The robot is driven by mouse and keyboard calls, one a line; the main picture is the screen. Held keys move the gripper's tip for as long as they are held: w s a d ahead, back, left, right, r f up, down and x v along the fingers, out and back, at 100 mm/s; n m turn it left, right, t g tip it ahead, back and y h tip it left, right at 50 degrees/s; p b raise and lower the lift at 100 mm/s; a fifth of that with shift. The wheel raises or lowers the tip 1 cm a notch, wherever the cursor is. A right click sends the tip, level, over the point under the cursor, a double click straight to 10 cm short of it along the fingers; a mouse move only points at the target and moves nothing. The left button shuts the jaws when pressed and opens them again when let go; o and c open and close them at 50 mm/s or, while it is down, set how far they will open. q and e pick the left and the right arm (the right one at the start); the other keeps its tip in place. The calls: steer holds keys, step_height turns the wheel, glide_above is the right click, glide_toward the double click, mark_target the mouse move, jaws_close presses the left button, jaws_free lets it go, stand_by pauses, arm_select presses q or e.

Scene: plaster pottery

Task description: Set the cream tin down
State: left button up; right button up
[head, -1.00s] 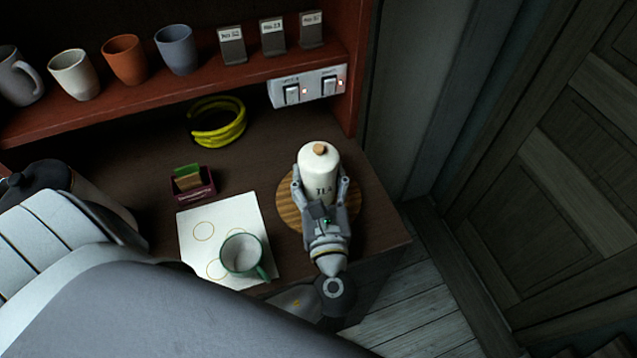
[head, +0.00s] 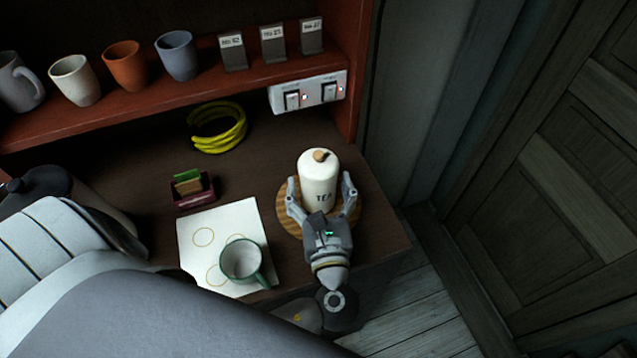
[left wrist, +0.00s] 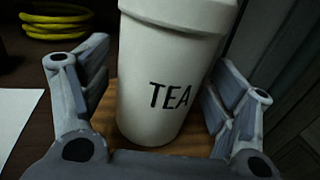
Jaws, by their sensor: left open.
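The cream tin (head: 318,182), marked TEA with a small brown knob on its lid, stands upright on a round wooden board (head: 288,212) at the right end of the counter. My left gripper (head: 322,192) is open around it, with a finger on each side and gaps to the tin. In the left wrist view the tin (left wrist: 165,75) stands between the spread fingers, its base on the wooden board (left wrist: 108,120). My right gripper is not in view.
A green-rimmed mug (head: 242,261) stands on a white sheet (head: 205,225) left of the board. A small maroon box (head: 194,192) and yellow coil (head: 217,127) lie behind. A switch panel (head: 308,92) is at the back. The counter's right edge is close.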

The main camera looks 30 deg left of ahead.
arm_select(q)
steer(key=b+v, duration=0.2)
steer(key=v, duration=0.9)
steer(key=shift+b, duration=0.3)
steer(key=shift+r, duration=0.1)
